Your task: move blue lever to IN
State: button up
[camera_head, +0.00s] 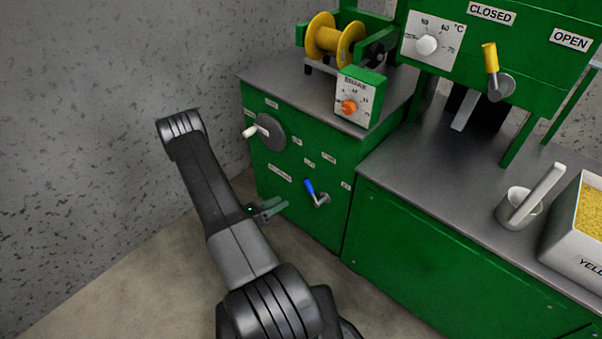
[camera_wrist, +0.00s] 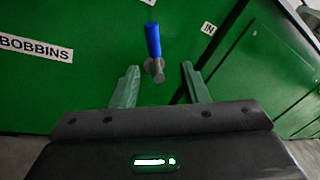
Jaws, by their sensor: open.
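The blue lever (camera_head: 310,187) is on the green cabinet front, on a grey round pivot, and tilts up and to the left in the head view. In the wrist view the blue lever (camera_wrist: 153,42) points nearly straight up from its grey pivot. The IN label (camera_wrist: 208,28) is to the right of the lever. My gripper (camera_head: 278,207) is in front of the cabinet, to the left of the lever. In the wrist view my gripper (camera_wrist: 158,78) is open, with the pivot appearing between its fingertips and the blue handle beyond them. It holds nothing.
A BOBBINS label (camera_wrist: 35,46) is left of the lever. A grey dial with a white handle (camera_head: 268,132) is higher on the cabinet. A control box with an orange knob (camera_head: 349,106) and a yellow spool (camera_head: 335,38) stand on top. The floor before the cabinet is clear.

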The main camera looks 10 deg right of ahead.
aim_at(308, 186)
jog(key=shift+t, duration=0.3)
jog(key=x, duration=0.9)
jog(key=f+b+x, duration=0.1)
jog(key=x, duration=0.3)
jog(key=shift+w+d, duration=0.1)
jog(key=shift+w, duration=0.35)
jog(key=shift+c, duration=0.4)
grip_shut()
